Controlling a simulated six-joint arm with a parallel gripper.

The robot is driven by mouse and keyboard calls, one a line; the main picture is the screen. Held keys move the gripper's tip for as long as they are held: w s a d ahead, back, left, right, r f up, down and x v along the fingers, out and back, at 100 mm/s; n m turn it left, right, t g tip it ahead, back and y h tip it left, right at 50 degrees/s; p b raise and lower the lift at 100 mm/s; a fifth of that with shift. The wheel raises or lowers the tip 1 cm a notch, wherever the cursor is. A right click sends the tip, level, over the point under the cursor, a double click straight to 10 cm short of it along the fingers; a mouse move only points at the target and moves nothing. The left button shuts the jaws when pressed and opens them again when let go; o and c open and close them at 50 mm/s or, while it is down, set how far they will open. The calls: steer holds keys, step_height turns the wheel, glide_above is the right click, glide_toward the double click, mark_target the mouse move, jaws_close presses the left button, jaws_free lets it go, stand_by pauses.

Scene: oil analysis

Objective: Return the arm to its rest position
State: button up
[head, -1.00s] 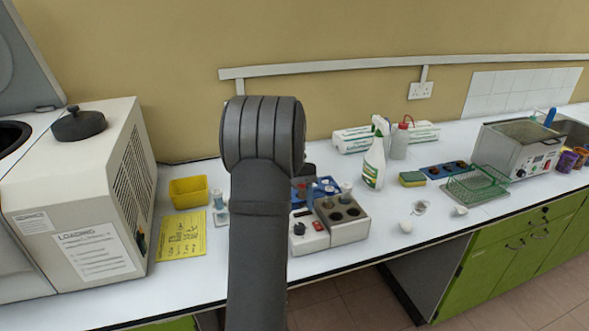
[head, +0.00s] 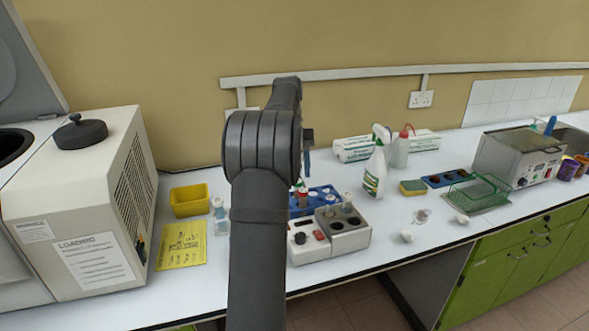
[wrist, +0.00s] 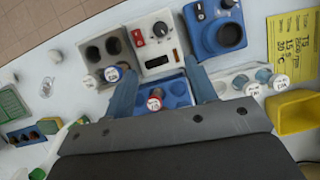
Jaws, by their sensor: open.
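My gripper (wrist: 161,88) is open and empty in the wrist view, with its two blue fingers apart above the bench. A blue rack (wrist: 176,94) with a red-capped vial (wrist: 155,102) shows between and below the fingers; I cannot tell the exact height gap. In the head view my arm rises through the middle of the picture.
A grey heating block (head: 343,232) holds capped vials and stands right of my arm. A yellow tray (head: 190,201), a yellow card (head: 181,247) and a large centrifuge (head: 100,210) are on the left. A spray bottle (head: 374,172) and a green wire rack (head: 480,190) stand on the right.

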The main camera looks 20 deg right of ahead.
mark_target(300, 235)
steer(key=x, duration=1.7)
steer(key=shift+f, duration=0.3)
